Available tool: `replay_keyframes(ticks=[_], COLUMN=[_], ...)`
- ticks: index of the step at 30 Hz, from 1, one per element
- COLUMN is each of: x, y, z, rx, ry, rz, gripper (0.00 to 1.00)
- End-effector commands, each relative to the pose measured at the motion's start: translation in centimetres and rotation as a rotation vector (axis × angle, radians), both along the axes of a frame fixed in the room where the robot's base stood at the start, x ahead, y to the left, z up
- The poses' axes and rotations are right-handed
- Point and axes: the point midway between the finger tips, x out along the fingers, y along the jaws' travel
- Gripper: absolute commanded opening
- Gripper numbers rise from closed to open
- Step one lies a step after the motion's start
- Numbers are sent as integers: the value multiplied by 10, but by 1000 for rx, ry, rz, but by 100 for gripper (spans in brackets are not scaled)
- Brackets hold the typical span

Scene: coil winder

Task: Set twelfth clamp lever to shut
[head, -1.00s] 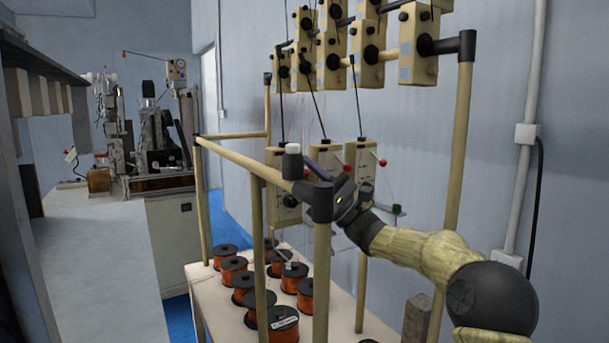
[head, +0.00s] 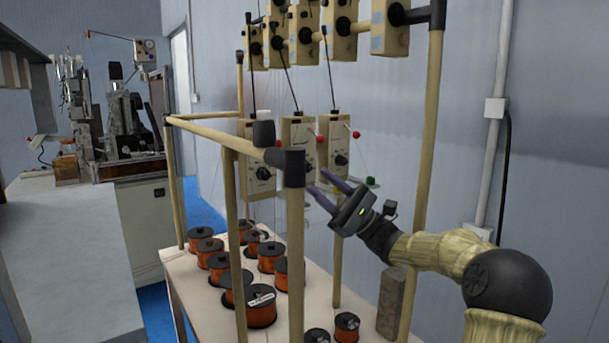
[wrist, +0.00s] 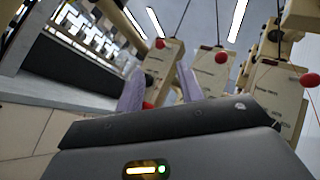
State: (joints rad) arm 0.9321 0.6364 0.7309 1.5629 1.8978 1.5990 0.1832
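Beige tensioner boxes hang in a lower row, with a left box (head: 260,165), a middle box (head: 297,155) and a right box (head: 335,150). Thin levers end in red knobs, seen at the left (head: 278,143), middle (head: 320,138) and right (head: 356,134). I cannot tell which lever is the twelfth. My gripper (head: 315,181) is open and empty, in front of and below the boxes. In the wrist view, its fingers (wrist: 158,85) stand apart, with a red knob (wrist: 147,105) showing between them; contact is not evident.
The rack's beige front rail (head: 220,138) and black-capped corner post (head: 293,230) stand left of my gripper. Orange wire spools (head: 262,307) stand on the rack's base. An upright post (head: 425,180) rises behind my arm. A grey block (head: 391,302) stands below it.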

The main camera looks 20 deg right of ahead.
Motion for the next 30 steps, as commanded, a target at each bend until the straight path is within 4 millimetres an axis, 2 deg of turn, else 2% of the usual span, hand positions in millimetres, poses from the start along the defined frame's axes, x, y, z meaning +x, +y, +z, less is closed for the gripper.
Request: replay_keyframes(ticks=[3,8,30], x=[-8,-13,-15], y=[-15,-26,-31], z=[-16,-25,-26], rx=[0,0,0], ry=[0,1,0], rz=[-2,1,-6], gripper=[37,37,37])
